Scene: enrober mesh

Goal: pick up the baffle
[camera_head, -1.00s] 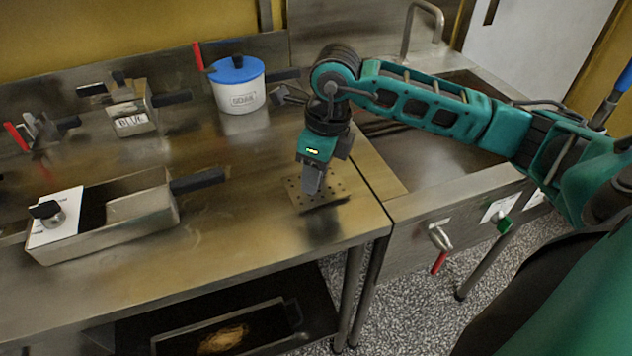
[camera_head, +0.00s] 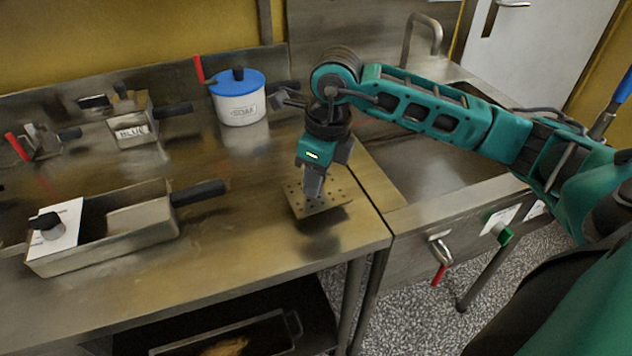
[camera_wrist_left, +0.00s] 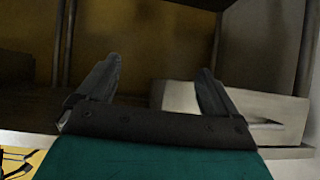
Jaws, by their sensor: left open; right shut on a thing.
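The baffle looks to be the small perforated metal plate (camera_head: 332,199) near the right end of the steel bench. My right gripper (camera_head: 314,185) points down from above and is shut on it. The plate is about level, and a dark shadow lies on the bench below and in front of it, so it appears a little above the surface. The fingertips hide the part of the plate they grip. My left gripper (camera_wrist_left: 155,88) shows only in the left wrist view; its fingers are apart with nothing between them.
A long metal pan (camera_head: 110,248) stands on the bench (camera_head: 250,235) at left. A white pot with a blue lid (camera_head: 240,108) and a labelled metal container (camera_head: 132,132) stand at the back. A sink is on the right. The bench between pan and plate is clear.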

